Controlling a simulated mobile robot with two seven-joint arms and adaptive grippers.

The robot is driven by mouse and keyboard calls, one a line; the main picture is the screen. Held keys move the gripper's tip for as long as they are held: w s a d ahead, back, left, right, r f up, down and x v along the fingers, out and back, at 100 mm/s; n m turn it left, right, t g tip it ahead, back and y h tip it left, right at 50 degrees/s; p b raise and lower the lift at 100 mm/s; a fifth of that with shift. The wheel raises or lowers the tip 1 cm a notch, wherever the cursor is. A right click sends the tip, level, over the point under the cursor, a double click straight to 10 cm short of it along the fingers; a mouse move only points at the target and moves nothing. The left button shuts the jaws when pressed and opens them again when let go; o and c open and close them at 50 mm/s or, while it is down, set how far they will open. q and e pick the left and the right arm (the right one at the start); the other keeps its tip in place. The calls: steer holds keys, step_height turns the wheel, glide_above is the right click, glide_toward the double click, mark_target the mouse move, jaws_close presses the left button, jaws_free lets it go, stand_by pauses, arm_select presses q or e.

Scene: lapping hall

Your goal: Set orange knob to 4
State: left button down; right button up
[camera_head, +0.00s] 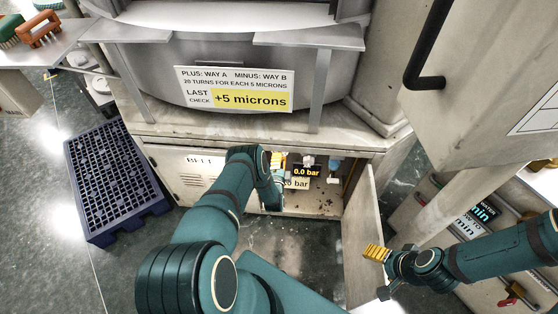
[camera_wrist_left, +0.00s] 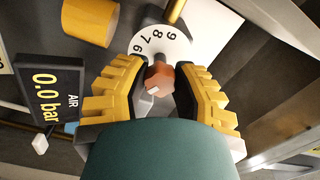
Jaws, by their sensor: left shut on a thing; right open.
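The orange knob (camera_wrist_left: 158,80) sits in front of a round white dial (camera_wrist_left: 160,46) in the left wrist view, where the figures 9, 8, 7 and 6 are readable; other figures and any pointer mark are hidden or too small. My left gripper (camera_wrist_left: 160,86) has its yellow-backed fingers on both sides of the knob, shut on it. In the head view my left arm reaches into the open cabinet (camera_head: 318,200), and the knob is hidden there. My right gripper (camera_head: 378,262) is open and empty, in front of the cabinet's open door.
A black display (camera_wrist_left: 46,92) beside the knob reads AIR 0.0 bar. A yellow cylinder (camera_wrist_left: 90,22) is close to the dial. A blue pallet (camera_head: 112,180) lies on the floor at left. A grey housing overhangs at upper right.

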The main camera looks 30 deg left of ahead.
arm_select(q)
steer(key=shift+a+r, duration=0.1)
steer(key=c, duration=0.7)
jaws_free()
steer(key=v, duration=1.2)
steer(key=shift+w, duration=0.1)
